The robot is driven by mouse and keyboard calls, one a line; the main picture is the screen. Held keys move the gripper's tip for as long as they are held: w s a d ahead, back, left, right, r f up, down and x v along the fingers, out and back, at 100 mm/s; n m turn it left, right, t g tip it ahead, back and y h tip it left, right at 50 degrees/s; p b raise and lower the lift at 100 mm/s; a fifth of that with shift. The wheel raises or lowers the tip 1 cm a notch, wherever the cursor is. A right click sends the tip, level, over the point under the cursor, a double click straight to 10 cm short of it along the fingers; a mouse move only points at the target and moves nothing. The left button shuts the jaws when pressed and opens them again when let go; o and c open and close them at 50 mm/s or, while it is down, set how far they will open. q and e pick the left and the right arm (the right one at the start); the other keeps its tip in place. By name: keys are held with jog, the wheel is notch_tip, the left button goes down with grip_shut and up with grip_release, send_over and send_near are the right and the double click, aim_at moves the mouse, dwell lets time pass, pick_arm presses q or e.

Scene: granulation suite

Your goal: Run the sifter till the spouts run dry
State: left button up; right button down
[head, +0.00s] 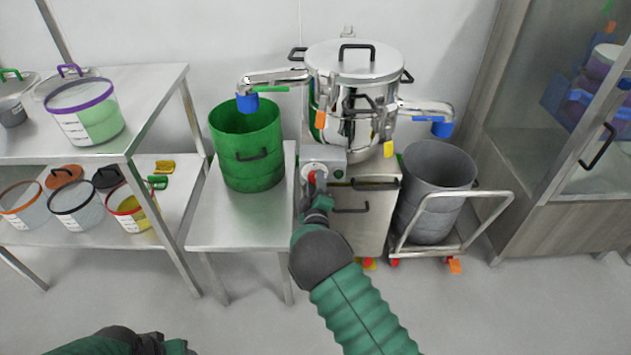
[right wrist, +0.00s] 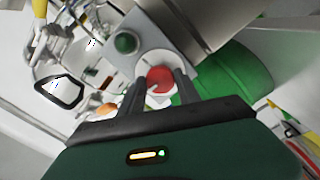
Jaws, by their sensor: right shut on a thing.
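The sifter (head: 352,68) is a steel drum with a clamped lid on a steel cabinet. Its left spout (head: 275,77) ends in a blue tip above a green bin (head: 246,150) on a side table. Its right spout (head: 425,108) ends in a blue tip above a grey bin (head: 436,190). No flow shows at either spout. My right gripper (head: 316,183) is at the control box below the drum. In the right wrist view its fingers are shut on a red knob (right wrist: 160,78), beside a green button (right wrist: 125,42). My left gripper (head: 150,343) is at the bottom edge; its jaws are unclear.
The grey bin stands on a wheeled cart (head: 470,232) at the right. A shelf (head: 150,85) at the left holds several lidded tubs. A glass-door cabinet (head: 575,130) stands at the far right. The floor in front is clear.

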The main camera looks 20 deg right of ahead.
pick_arm(q)
jog(key=shift+r, duration=0.2)
pick_arm(e)
jog(key=shift+a+n, duration=0.2)
jog(key=shift+n, duration=0.3)
jog(key=c, duration=0.9)
grip_release()
pick_arm(q)
jog(key=shift+a, duration=0.1)
pick_arm(e)
jog(key=shift+o, duration=0.2)
jog(key=shift+d+f, duration=0.1)
